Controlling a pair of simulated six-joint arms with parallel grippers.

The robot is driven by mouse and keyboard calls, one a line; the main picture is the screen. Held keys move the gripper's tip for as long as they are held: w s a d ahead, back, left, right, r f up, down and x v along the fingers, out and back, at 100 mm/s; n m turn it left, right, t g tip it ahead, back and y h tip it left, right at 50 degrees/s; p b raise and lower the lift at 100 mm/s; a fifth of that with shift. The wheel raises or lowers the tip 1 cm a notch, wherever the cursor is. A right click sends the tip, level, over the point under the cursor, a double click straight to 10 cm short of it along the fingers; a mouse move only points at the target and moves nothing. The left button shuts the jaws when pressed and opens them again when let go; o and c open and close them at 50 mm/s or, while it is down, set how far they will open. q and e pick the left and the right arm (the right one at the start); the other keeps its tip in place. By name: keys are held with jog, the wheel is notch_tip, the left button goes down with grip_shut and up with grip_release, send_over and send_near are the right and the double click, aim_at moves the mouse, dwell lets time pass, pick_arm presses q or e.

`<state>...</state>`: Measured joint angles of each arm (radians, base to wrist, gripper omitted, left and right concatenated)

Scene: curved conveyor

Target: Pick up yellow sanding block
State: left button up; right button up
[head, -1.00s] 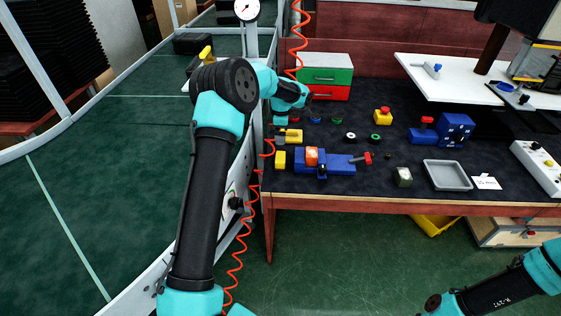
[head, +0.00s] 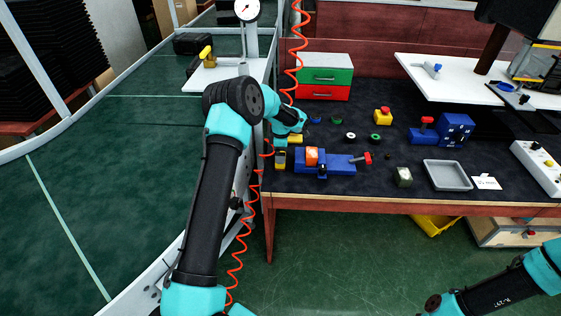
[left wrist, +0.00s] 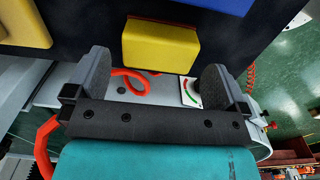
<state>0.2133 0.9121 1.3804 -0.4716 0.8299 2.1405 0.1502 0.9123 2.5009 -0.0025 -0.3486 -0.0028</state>
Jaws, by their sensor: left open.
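A yellow block (head: 280,165), which looks like the sanding block, lies on the dark bench mat just left of the blue vise. It also shows in the left wrist view (left wrist: 160,46), ahead of and between the jaws. My left gripper (head: 281,153) is over this block in the head view and partly covers it. In the left wrist view, my left gripper's jaws (left wrist: 155,72) are wide apart with nothing between them; I cannot tell the exact gap to the block. My right gripper is out of view; only part of the right arm shows at lower right.
A second yellow piece (head: 295,138) lies behind, also at left in the wrist view (left wrist: 22,24). The blue vise (head: 338,164) holds an orange part close on the right. A red coiled hose (head: 256,200) hangs by the bench's left edge. Drawers (head: 325,83) stand behind.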

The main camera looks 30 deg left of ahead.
pick_arm(q)
jog(key=shift+a+f, duration=0.1)
jog(key=shift+f, duration=2.5)
jog(key=c, duration=0.8)
